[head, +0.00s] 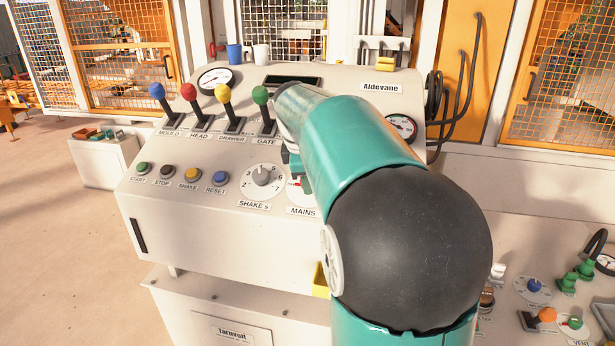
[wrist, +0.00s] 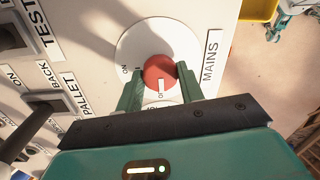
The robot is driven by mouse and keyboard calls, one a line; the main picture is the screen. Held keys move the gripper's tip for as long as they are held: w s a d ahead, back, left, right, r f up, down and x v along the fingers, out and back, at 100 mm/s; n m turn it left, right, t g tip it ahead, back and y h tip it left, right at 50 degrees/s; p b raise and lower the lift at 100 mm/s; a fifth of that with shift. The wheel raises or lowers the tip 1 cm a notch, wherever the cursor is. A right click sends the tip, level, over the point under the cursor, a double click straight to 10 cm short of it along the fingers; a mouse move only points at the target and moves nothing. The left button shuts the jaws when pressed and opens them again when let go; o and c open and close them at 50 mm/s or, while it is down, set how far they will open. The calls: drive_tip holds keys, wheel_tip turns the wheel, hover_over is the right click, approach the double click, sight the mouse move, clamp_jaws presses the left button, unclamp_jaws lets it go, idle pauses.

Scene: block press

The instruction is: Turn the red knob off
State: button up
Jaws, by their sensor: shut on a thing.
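The red knob (wrist: 160,70) sits on a round white dial plate (wrist: 132,48) beside a MAINS label (wrist: 211,58) in the wrist view. Its white mark points toward the bottom of that picture, at lettering partly hidden by my gripper. ON is printed at the plate's left. My gripper (wrist: 159,76) has its two green fingers on either side of the knob, shut on it. In the head view, my arm hides most of the knob, and the MAINS label (head: 303,211) shows below the plate.
The panel's SHAKE dial (head: 262,180) is left of the MAINS plate. Coloured push buttons (head: 193,175) and several levers, the GATE lever (head: 263,110) closest, stand nearby. In the wrist view, dark switches (wrist: 50,104) are at the left. Open floor (head: 60,240) lies left of the console.

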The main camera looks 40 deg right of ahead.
drive_tip(key=o, duration=1)
drive_tip(key=v, duration=1.4)
drive_tip(key=shift+f, duration=0.1)
